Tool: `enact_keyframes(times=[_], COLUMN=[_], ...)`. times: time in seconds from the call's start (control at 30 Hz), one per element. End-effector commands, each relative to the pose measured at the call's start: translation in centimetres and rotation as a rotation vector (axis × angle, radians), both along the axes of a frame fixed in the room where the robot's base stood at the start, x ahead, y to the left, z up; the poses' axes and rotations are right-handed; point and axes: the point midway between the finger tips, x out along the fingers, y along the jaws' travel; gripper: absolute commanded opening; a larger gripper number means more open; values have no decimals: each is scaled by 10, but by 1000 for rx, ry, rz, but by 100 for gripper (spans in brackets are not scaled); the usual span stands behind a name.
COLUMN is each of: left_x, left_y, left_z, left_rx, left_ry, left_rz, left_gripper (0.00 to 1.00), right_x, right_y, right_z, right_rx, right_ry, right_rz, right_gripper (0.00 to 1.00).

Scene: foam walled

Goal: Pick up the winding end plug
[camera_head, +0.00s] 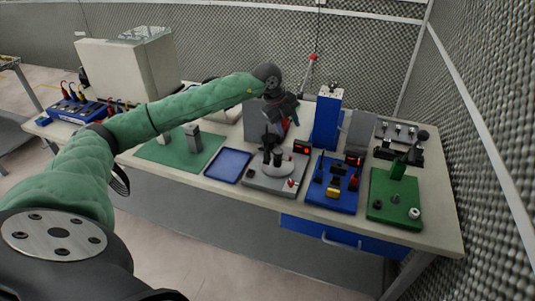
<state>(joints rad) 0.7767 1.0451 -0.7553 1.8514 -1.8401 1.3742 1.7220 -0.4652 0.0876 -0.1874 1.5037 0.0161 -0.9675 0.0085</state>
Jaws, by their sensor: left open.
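My left gripper (272,155) reaches in from the left and points down over the grey station (262,183) with a round light disc (279,169). Its dark fingers are open, and I see nothing clearly held between them. I cannot single out the winding end plug; it may be too small or hidden behind the fingers. Several small plugs with coloured leads stand on a blue box (85,112) at the far left of the bench. My right gripper is not in view.
The bench (445,222) also holds a green mat (165,152) with grey blocks, an empty blue tray (228,165), a blue station (345,203), a green station (378,209) and a tall blue column (327,122). A large beige box (122,72) stands back left. A padded wall (490,130) closes the right side.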

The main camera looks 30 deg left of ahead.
Motion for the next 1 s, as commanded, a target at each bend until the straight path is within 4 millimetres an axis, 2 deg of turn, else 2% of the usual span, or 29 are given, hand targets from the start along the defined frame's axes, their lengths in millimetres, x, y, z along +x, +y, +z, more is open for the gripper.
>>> enact_keyframes(times=[0.13, 0.33, 0.57, 0.83, 1.0], left_x=[-25, -50, -51, -51, -50], left_y=[31, 50, 50, 50, 51], left_z=[-11, -14, -15, -36, -43], left_rx=[130, 211, 199, 198, 197], left_ry=[173, 322, 338, 340, 338], left_rz=[186, 400, 500, 502, 502], left_gripper=[47, 47, 47, 47, 47], right_x=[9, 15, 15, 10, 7], right_y=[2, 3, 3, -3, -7], right_z=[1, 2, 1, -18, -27], right_rx=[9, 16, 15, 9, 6], right_ry=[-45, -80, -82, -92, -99], right_rz=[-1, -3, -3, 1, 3], right_gripper=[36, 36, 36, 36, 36])
